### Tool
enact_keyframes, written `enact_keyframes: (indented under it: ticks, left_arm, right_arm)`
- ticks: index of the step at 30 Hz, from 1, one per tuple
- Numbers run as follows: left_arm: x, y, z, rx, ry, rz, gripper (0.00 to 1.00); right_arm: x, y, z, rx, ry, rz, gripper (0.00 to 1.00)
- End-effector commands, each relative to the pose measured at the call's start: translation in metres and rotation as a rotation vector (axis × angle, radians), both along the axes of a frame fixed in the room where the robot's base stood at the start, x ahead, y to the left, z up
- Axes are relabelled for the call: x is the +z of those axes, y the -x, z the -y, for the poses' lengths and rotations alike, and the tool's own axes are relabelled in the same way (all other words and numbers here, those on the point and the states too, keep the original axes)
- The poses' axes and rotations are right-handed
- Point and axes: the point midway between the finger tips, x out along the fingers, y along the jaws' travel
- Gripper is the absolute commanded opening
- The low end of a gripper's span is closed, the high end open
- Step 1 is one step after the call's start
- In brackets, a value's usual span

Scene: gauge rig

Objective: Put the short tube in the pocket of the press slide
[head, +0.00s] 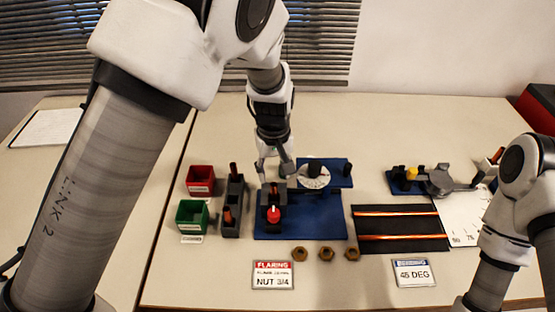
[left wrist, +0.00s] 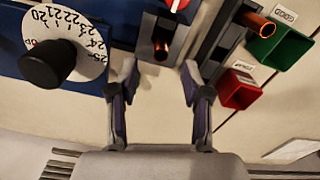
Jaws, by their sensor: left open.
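The press is a dark block (head: 264,199) with a red knob (head: 273,213) on a blue base (head: 300,225). In the left wrist view, a short copper tube (left wrist: 161,48) stands in the press block, below the red-and-white knob (left wrist: 176,4). My left gripper (head: 276,175) is open just behind the block; in the left wrist view its fingertips (left wrist: 160,72) are apart, either side of the tube's line, touching nothing visible. Whether the tube is fully seated cannot be told. My right arm shows at the right edge; its gripper is out of view.
A dark rack (head: 233,190) with copper tubes stands left of the press, beside red (head: 200,180) and green (head: 191,215) bins. A white dial (head: 313,177) sits behind right. Several brass nuts (head: 326,254) lie in front. Long copper tubes lie on a black mat (head: 400,226).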

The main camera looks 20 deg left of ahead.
Motion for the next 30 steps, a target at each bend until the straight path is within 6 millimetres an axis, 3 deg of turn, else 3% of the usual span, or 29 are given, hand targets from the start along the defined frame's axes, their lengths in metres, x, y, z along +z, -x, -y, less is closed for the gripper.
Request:
enact_keyframes:
  ticks: [9,19,20,23,24,30]
  left_arm:
    - [-0.055,0.001,-0.001,0.000,0.000,-0.004,0.48]
    - [-0.065,0.001,-0.001,-0.001,0.000,-0.001,0.48]
    - [-0.065,0.001,-0.001,-0.001,0.000,-0.001,0.41]
    - [-0.065,0.001,-0.001,-0.001,0.000,-0.001,0.06]
    - [-0.065,0.001,-0.001,-0.001,0.000,-0.001,0.00]
    - [-0.065,0.001,-0.001,-0.001,-0.001,-0.002,0.00]
  right_arm:
    - [0.005,0.000,0.000,0.000,0.000,0.000,0.40]
    - [0.005,0.000,0.000,0.000,0.000,0.000,0.40]
    - [0.005,0.000,0.000,0.000,0.000,0.000,0.40]
    - [0.005,0.000,0.000,0.000,0.000,0.000,0.40]
    - [0.005,0.000,0.000,0.000,0.000,0.000,0.40]
    - [0.006,0.000,0.000,0.000,0.000,0.000,0.40]
